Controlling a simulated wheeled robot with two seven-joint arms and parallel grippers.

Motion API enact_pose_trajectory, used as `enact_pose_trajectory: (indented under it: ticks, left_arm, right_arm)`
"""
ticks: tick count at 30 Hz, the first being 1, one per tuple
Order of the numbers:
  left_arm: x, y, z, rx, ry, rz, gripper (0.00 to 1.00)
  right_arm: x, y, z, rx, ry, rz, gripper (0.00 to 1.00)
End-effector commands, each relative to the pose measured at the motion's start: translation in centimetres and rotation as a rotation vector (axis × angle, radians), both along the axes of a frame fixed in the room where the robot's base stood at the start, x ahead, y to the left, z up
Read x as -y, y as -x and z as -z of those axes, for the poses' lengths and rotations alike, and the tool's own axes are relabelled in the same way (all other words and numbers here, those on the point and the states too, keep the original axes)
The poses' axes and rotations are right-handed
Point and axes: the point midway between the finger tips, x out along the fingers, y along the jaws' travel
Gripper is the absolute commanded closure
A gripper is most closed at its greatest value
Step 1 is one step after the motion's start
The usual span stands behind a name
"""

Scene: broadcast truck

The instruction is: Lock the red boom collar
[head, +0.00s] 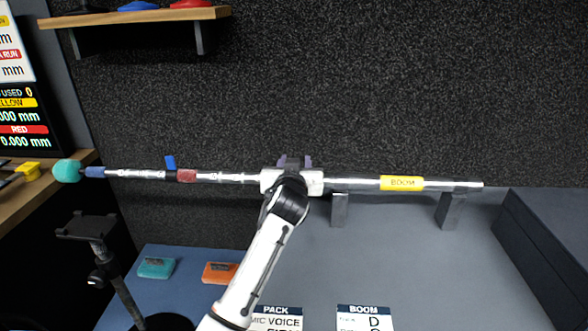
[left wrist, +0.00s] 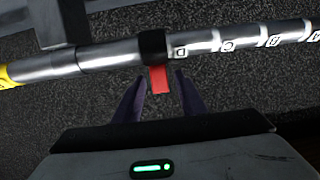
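In the left wrist view the red boom collar (left wrist: 153,46) is a black band with a red lever (left wrist: 160,79) sticking out from the pole. My left gripper (left wrist: 160,76) is open, its purple fingers on either side of the red lever with gaps visible. In the head view my left gripper (head: 295,160) is at the pole and hides this collar.
Another collar with a blue lever (head: 169,162) and a red sleeve (head: 186,175) sit farther left on the pole. Grey supports (head: 339,210) stand under its right part. A black stand (head: 98,250) is at lower left. Teal (head: 156,268) and orange (head: 219,272) blocks lie on the blue surface.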

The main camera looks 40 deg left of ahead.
Motion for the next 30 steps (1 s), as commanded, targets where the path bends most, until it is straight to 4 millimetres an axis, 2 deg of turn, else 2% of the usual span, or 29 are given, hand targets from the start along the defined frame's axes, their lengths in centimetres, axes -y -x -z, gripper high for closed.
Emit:
enact_pose_trajectory:
  ticks: [6,12,30]
  left_arm:
    - [2.0,3.3,-0.8,0.000,0.002,0.001,0.62]
    - [3.0,4.9,-1.1,-0.002,0.000,0.000,0.62]
    - [3.1,5.0,-1.2,-0.001,0.000,-0.001,0.62]
  right_arm:
    - [0.0,0.0,0.0,0.001,0.000,0.001,0.62]
    - [0.1,-0.1,0.0,0.002,0.001,0.002,0.62]
    - [0.2,-0.1,0.0,0.004,0.003,0.002,0.62]
